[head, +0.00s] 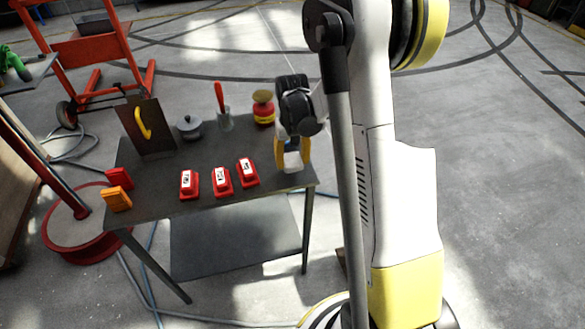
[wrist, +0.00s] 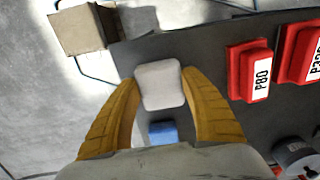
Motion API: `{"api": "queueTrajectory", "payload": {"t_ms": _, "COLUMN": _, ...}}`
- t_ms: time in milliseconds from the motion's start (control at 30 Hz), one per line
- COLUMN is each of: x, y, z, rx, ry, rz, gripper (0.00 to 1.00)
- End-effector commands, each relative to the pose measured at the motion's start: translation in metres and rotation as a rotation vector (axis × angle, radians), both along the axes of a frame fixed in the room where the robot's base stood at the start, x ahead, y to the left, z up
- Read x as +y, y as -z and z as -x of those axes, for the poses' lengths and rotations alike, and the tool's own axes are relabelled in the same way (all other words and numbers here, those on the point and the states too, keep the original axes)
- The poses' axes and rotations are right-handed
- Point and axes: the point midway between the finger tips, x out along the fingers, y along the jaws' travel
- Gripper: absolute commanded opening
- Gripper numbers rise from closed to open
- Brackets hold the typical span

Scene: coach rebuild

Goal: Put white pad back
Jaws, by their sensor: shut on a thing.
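The white pad (wrist: 160,84) is a small rounded block between the yellow fingers of my gripper (wrist: 159,78) in the wrist view. My gripper is shut on it. In the head view my gripper (head: 292,158) points down at the right end of the dark table (head: 210,158), with the white pad (head: 292,161) low between its fingers. I cannot tell whether the pad touches the tabletop. A blue piece (wrist: 162,132) shows between the fingers, nearer the palm; whether it is joined to the pad is unclear.
Three red labelled blocks (head: 221,182) stand left of my gripper. A red and yellow can (head: 263,107), a cup (head: 224,121), a lidded pot (head: 188,126) and an upright panel (head: 148,128) stand behind. Orange (head: 117,198) and red (head: 119,178) blocks lie at the left edge.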

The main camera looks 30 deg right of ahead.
Motion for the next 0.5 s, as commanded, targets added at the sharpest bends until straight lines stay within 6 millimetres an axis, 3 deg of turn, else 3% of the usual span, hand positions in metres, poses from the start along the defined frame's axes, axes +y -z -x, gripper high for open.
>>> {"api": "queueTrajectory", "payload": {"t_ms": 33, "x": 0.000, "y": 0.013, "z": 0.000, "rx": 0.000, "ry": 0.000, "rz": 0.000, "gripper": 0.24}}
{"api": "queueTrajectory", "payload": {"t_ms": 133, "x": 0.000, "y": 0.025, "z": 0.000, "rx": 0.000, "ry": 0.000, "rz": 0.000, "gripper": 0.24}}
{"api": "queueTrajectory", "payload": {"t_ms": 467, "x": 0.000, "y": 0.026, "z": 0.000, "rx": 0.000, "ry": 0.000, "rz": 0.000, "gripper": 0.24}}
{"api": "queueTrajectory", "payload": {"t_ms": 500, "x": 0.000, "y": 0.027, "z": 0.000, "rx": 0.000, "ry": 0.000, "rz": 0.000, "gripper": 0.55}}
